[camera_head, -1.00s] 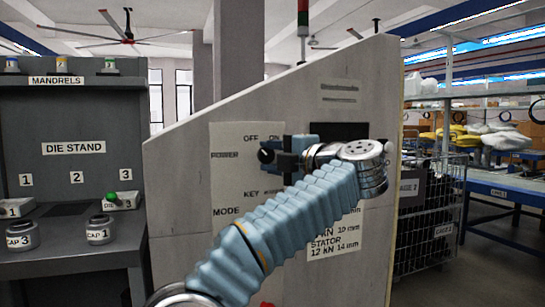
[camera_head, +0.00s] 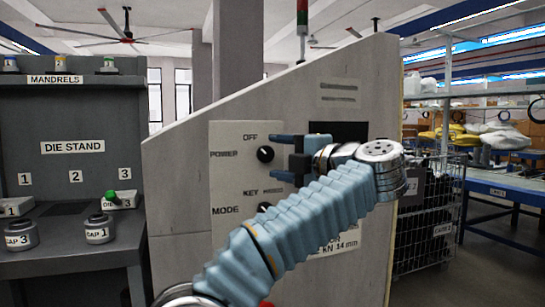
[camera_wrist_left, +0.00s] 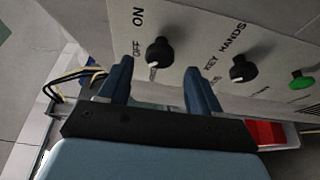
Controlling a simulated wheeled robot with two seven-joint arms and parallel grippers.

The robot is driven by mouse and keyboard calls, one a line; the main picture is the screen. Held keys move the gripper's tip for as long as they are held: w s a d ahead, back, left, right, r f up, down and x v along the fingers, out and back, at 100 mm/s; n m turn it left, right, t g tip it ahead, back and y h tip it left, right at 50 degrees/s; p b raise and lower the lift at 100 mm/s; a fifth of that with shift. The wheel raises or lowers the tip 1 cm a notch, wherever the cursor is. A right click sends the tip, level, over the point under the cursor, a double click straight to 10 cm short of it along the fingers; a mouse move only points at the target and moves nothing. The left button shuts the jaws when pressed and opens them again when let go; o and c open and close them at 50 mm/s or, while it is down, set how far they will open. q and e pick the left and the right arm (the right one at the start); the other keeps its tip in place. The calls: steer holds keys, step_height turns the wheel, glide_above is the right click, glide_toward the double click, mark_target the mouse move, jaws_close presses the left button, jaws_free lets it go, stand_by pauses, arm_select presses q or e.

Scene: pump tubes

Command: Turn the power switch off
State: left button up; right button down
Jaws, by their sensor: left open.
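The power switch (camera_head: 265,154) is a round black knob on the pale control panel, beside the POWER label. It also shows in the left wrist view (camera_wrist_left: 159,50), where its white mark faces down and slightly left, on the OFF side rather than the ON side. My left gripper (camera_head: 278,157) is open, its two blue fingers (camera_wrist_left: 158,68) apart and empty. They stand just off the panel, above and below the knob's height in the head view, and appear clear of it. The ON label shows in the wrist view. My right gripper is not in view.
The mode knob (camera_wrist_left: 241,69) and a green button (camera_wrist_left: 301,80) are farther along the panel. A red bin (camera_wrist_left: 266,134) shows below. The die stand (camera_head: 72,180), with caps on its shelf, stands left. A wire cage (camera_head: 431,215) stands right.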

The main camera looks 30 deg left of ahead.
arm_select(q)
steer(key=v, duration=1)
steer(key=shift+s+d, duration=0.15)
steer(key=shift+d, duration=0.2)
